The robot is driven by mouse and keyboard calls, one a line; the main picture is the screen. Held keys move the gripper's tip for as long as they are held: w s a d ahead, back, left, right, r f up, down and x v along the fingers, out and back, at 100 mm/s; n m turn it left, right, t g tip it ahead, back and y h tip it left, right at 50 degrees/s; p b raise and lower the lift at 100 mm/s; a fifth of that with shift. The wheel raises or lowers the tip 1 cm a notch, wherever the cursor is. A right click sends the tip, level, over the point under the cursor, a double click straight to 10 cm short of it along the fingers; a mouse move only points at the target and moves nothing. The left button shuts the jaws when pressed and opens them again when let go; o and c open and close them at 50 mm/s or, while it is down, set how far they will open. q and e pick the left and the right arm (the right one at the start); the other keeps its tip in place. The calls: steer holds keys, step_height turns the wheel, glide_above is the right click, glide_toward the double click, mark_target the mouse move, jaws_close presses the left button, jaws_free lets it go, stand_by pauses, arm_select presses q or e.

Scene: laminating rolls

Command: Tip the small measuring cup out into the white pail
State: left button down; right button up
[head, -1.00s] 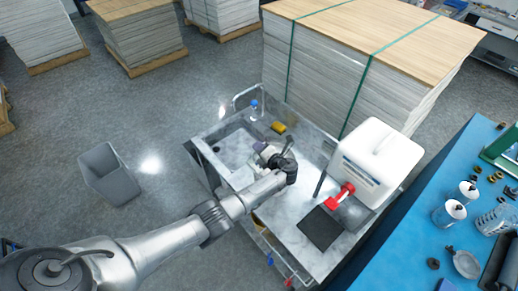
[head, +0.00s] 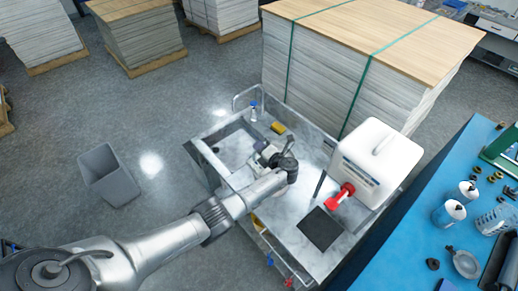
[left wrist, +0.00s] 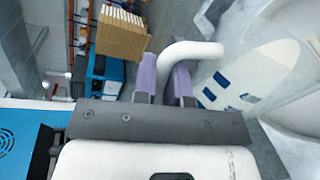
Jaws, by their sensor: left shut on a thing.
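My left gripper (head: 262,152) is over the wash cart, beside its sink. In the left wrist view its two purple fingers (left wrist: 163,82) are shut on a white curved handle (left wrist: 195,49), which I take to be the small measuring cup's. Pale, partly see-through curved walls with blue patches fill the right of that view; I cannot tell which belong to the cup and which lie behind it. The cup's contents are not visible. In the head view the cup is mostly hidden by my gripper, and I cannot make out the white pail. My right gripper is not in view.
The cart has a sink (head: 234,146), a blue-capped bottle (head: 253,112), a yellow sponge (head: 278,127) and a black pad (head: 320,229). A white jug with a red tap (head: 375,160) stands right. A tall paper stack (head: 350,75) rises behind. A grey bin (head: 109,175) stands left.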

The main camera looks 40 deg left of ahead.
arm_select(q)
steer(key=shift+w+r+m, duration=0.5)
steer(key=shift+w+r, duration=0.05)
steer(key=shift+w, duration=0.15)
stand_by(0.6)
steer(key=shift+w, duration=0.15)
stand_by(0.3)
steer(key=shift+w+d+r+m+g, duration=0.1)
steer(key=shift+w+r+m+g, duration=0.15)
steer(key=shift+w+m+g, duration=0.2)
steer(key=shift+w+r+m+b, duration=0.2)
steer(key=shift+w+m+b, duration=0.15)
steer(key=shift+w+b, duration=0.1)
stand_by(0.3)
stand_by(0.7)
